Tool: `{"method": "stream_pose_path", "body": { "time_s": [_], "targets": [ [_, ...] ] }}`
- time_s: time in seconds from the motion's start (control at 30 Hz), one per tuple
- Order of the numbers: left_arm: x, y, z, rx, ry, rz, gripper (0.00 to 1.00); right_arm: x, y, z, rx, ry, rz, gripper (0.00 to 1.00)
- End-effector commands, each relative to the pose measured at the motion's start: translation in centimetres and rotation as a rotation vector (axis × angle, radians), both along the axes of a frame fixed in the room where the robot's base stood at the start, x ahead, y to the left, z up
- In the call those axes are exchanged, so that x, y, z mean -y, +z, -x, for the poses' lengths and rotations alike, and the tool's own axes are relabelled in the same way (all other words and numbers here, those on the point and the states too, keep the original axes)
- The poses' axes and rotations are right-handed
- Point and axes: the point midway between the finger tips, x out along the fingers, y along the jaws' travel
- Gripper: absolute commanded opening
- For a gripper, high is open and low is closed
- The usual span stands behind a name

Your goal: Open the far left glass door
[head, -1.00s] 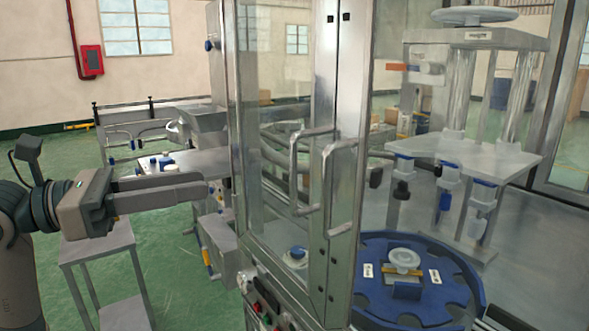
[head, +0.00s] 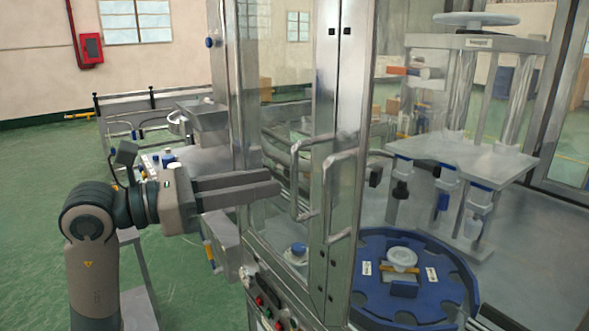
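The far left glass door (head: 272,110) is a tall metal-framed pane on the left side of the machine cabinet. It looks shut, its frame meeting the frame of the neighbouring door. Its metal bar handle (head: 296,180) stands out near its right edge. My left gripper (head: 274,181) comes in from the left, roughly level, with its fingertips in front of the pane a short way left of the handle. Its two long grey fingers are apart with nothing between them. They appear clear of the handle. My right gripper is out of view.
A second door handle (head: 341,195) is close by on the right. Behind the glass are a blue rotary table (head: 455,275) and a metal press stand (head: 450,155). A control panel with buttons (head: 268,305) lies below the door. A conveyor (head: 205,157) is behind my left arm.

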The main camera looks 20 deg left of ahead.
Motion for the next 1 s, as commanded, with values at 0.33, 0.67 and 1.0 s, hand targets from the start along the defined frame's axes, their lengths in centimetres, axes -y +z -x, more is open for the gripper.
{"method": "stream_pose_path", "body": {
  "time_s": [0.33,0.67,1.0],
  "targets": [
    [4.0,0.3,-3.3,-0.002,-0.002,0.003,0.29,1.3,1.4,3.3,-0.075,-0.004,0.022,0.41],
    [5.2,0.0,-4.4,0.0,0.0,0.0,0.29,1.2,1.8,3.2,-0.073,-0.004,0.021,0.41],
    [5.1,0.0,-4.4,0.0,0.0,0.0,0.01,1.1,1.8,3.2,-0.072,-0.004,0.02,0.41]
  ]
}}
